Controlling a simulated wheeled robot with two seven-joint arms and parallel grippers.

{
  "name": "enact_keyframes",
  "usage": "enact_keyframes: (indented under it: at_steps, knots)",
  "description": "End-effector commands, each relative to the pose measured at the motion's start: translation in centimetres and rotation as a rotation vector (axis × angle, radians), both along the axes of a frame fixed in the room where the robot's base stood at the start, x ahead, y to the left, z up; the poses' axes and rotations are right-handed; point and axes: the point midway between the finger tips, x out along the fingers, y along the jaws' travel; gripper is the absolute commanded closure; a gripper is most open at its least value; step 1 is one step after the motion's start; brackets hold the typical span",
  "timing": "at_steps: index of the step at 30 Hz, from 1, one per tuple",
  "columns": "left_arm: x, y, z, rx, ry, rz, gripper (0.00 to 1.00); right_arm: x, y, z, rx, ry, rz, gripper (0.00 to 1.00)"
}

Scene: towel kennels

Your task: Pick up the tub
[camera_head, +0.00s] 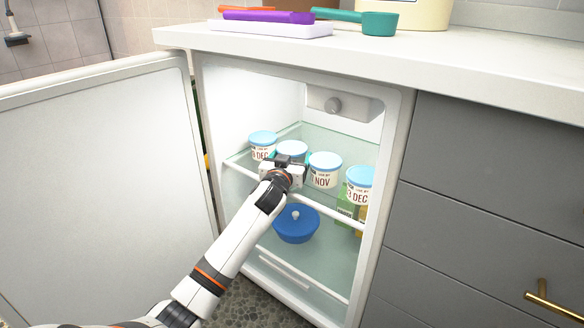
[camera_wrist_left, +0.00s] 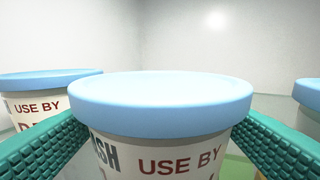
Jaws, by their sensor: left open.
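Several white tubs with pale blue lids stand in a row on the upper glass shelf of the open fridge. In the head view my left gripper (camera_head: 291,161) is at the second tub from the left (camera_head: 292,147), hiding most of its front. In the left wrist view that tub (camera_wrist_left: 160,104) sits between my two open green fingers, its label reading "USE BY"; its date is out of view. The leftmost tub (camera_head: 262,139) reads "DEC", the one to the right (camera_head: 324,170) reads "NOV", and the rightmost (camera_head: 358,185) reads "3 DEC". My right gripper is not in view.
The fridge door (camera_head: 100,160) stands open at left. Cartons (camera_head: 345,213) stand low at right. The counter (camera_head: 400,55) above holds a tray (camera_head: 270,30) and a green scoop (camera_head: 378,23).

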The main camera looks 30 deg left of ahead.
Motion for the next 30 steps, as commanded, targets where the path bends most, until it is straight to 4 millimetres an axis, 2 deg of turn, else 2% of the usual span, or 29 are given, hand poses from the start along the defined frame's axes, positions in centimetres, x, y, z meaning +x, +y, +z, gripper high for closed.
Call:
enact_keyframes:
  at_steps: [3,10,18,26,30]
  knots:
    - [0.7,0.3,0.0,0.002,0.0,0.0,0.21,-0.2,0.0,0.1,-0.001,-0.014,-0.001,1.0]
    - [0.8,0.3,0.1,0.001,-0.001,0.0,0.21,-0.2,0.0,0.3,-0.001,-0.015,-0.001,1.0]
    - [0.8,0.3,0.2,0.002,-0.003,0.0,0.6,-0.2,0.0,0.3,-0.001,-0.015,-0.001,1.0]
    - [0.7,0.3,0.3,0.002,-0.002,0.0,0.61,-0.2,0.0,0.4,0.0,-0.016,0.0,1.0]
    - [0.8,0.3,1.3,0.001,-0.004,0.0,0.61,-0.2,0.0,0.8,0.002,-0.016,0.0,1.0]
